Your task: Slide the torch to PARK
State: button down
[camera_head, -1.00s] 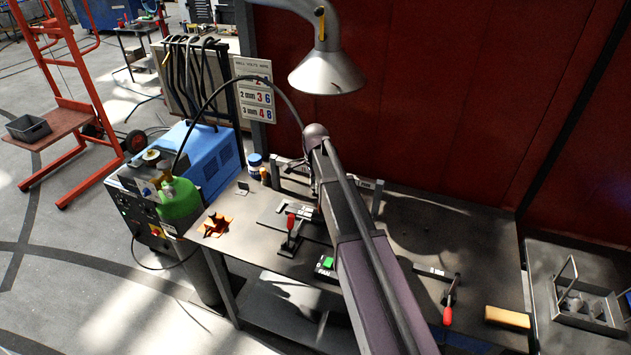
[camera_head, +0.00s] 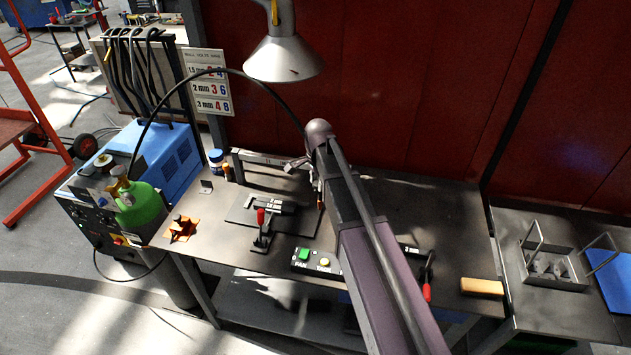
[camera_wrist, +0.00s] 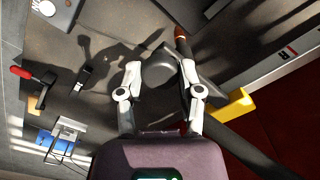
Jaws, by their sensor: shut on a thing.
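In the wrist view my gripper (camera_wrist: 161,76) has its two pale fingers on either side of a dark grey piece, shut on it. This seems to be the body of the torch (camera_wrist: 181,45), whose dark shaft has a copper-brown end. The grey rail (camera_wrist: 285,62) with a red mark runs along the right, beside a yellow block (camera_wrist: 232,104). In the head view the rail (camera_head: 262,158) shows at the back of the bench, left of my arm. My forearm hides the fingers, most of the torch and the rail's right part there. I cannot read a PARK label.
The black hose arcs from the blue welding machine (camera_head: 172,158) to my arm's end. A lamp (camera_head: 284,58) hangs above. On the bench (camera_head: 440,215) are a red-handled clamp (camera_head: 261,222), a button box (camera_head: 315,261) and a tan block (camera_head: 482,286). The back right of the bench is clear.

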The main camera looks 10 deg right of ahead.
jog(key=shift+d, duration=0.45)
jog(key=shift+c, duration=1.3)
grip_release()
jog(key=shift+s, duration=0.15)
jog(key=shift+a, duration=0.2)
jog(key=shift+d+r, duration=0.1)
